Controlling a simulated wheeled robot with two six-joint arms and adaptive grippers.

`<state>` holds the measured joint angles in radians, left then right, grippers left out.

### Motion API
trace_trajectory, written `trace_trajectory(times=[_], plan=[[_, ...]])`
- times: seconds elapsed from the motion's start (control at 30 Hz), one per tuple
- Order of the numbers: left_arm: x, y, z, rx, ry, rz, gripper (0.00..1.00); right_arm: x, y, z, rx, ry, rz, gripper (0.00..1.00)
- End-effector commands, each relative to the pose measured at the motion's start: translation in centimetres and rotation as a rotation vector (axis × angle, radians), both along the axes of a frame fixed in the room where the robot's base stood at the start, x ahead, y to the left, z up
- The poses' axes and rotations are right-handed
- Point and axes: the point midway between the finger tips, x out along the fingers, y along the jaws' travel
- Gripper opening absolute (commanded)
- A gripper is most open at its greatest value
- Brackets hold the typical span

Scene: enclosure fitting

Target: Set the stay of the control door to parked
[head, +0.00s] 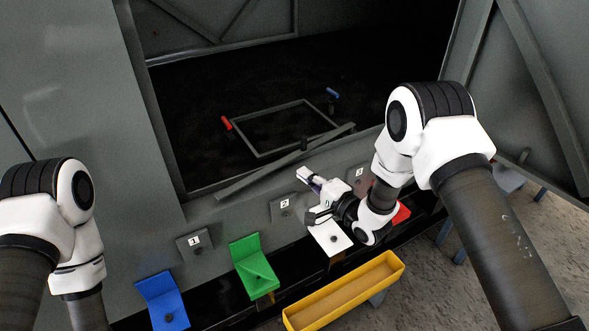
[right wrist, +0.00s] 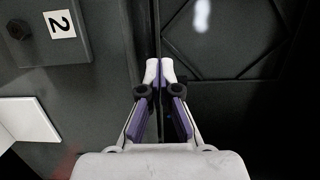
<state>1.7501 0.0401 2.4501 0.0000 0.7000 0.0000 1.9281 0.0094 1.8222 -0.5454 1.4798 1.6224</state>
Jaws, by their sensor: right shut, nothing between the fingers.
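A long grey bar, which looks like the stay (head: 250,178), slants across the lower edge of the dark enclosure opening in the head view. A small dark knob (head: 304,144) stands near its middle. A grey door panel (head: 515,90) stands open at the right; I cannot tell whether it is the control door. My right gripper (head: 302,173) is shut and empty, with its tips just below the bar, near the plate labelled 2 (head: 284,206). The closed fingertips (right wrist: 159,70) also show in the right wrist view. My left gripper is out of view.
A rectangular frame with a red piece (head: 226,123) and a blue piece (head: 333,92) lies inside. Below the opening are blue (head: 160,292), green (head: 245,252) and white (head: 323,235) brackets, a partly hidden red one (head: 402,213), and a yellow tray (head: 345,293).

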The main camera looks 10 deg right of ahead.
Motion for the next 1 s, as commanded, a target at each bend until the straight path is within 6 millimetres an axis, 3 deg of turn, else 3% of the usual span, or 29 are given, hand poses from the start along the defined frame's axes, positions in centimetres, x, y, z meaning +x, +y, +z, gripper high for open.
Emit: trace_trajectory(times=[0.23, 0.67, 1.0], plan=[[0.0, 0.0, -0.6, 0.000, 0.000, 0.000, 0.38, 3.4, 2.1, -0.1, 0.000, -0.001, 0.002, 0.00], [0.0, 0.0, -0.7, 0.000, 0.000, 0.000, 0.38, 4.1, 2.4, -0.1, -0.001, 0.001, 0.000, 0.00], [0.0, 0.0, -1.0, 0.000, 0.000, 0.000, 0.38, 6.5, 4.2, -0.1, 0.000, 0.001, 0.000, 0.00]])
